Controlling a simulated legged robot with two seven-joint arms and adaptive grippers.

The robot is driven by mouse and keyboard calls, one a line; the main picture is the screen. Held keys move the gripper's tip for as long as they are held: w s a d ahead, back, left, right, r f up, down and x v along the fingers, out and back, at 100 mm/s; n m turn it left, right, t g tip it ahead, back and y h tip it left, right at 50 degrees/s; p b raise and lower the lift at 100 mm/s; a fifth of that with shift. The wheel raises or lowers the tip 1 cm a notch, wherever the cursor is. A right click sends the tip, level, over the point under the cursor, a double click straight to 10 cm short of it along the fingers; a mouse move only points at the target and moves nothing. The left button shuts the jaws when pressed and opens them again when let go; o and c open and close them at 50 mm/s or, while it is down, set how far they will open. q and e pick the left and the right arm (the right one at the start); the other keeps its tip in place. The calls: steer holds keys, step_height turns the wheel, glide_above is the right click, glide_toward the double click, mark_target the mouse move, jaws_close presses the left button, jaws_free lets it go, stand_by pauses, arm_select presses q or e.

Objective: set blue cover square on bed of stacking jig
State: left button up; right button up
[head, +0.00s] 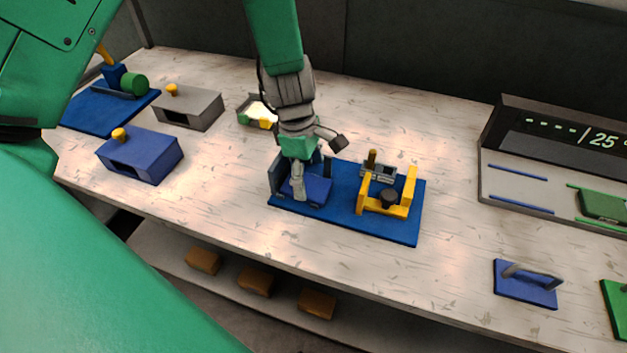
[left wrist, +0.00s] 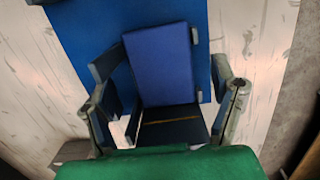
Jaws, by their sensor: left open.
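The stacking jig is a blue base (head: 345,215) on the bench, with upright dark stops at its left end. A blue flat piece (head: 318,188), which looks like the blue cover, lies between these stops. In the left wrist view the blue piece (left wrist: 160,65) has a dark part with a thin gold line at its near end. My left gripper (head: 298,188) is low over it, and its fingers (left wrist: 165,112) are open to either side. Whether a finger touches it I cannot tell. The gripper hides part of the piece and bed. My right gripper is not in view.
A yellow frame (head: 388,200) with a dark knob stands on the jig's right half. A blue plate with a grey handle (head: 527,284) lies at right, near a rack (head: 520,170) holding a green block. Blue (head: 140,155) and grey (head: 188,108) boxes stand at left.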

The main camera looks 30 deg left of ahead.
arm_select(q)
step_height(320, 180, up, 9)
steer(key=a, duration=0.1)
steer(key=shift+s+a+p, duration=0.2)
steer(key=shift+p, duration=0.2)
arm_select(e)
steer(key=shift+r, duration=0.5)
arm_select(q)
steer(key=shift+a, duration=0.35)
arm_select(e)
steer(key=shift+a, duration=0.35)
